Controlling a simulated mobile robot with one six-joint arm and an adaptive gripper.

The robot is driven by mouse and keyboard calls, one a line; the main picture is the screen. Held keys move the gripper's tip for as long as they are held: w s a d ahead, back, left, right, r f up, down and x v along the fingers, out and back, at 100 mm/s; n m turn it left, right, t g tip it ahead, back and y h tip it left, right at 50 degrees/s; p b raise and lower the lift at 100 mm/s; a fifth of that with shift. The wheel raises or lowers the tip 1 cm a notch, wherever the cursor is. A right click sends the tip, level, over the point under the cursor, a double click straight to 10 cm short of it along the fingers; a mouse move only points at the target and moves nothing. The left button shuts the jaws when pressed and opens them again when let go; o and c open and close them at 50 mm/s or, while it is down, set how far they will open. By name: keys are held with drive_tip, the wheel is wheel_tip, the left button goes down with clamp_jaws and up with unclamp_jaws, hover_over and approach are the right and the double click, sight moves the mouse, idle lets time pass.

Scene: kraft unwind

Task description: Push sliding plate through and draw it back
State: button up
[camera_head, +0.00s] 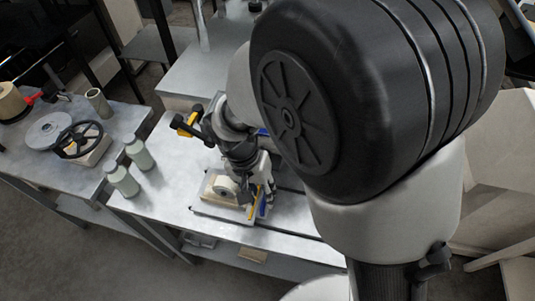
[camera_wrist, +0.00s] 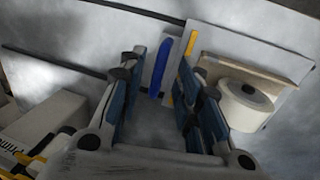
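A pale plate (camera_wrist: 218,38) on the bench carries a wooden block (camera_wrist: 250,68) with a white roll (camera_wrist: 246,104) beside it. A yellow strip (camera_wrist: 190,44) runs along the block's left end, and a blue strip (camera_wrist: 160,68) lies left of it. Which part slides I cannot tell. My gripper (camera_wrist: 160,62) has its fingers apart, with the blue strip seen between the tips; I cannot tell whether they touch it. In the head view my gripper (camera_head: 264,192) is low over the bench at the right of the block (camera_head: 215,192), hiding part of the strips.
In the head view, two pale green jars (camera_head: 122,180) stand at the bench's left edge. A left table (camera_head: 30,150) holds a black handwheel (camera_head: 78,139), a grey disc and a cup. My arm hides the right side.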

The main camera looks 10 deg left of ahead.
drive_tip(key=shift+d+f, duration=0.15)
drive_tip(key=shift+f, duration=0.65)
drive_tip(key=shift+c, duration=0.2)
clamp_jaws()
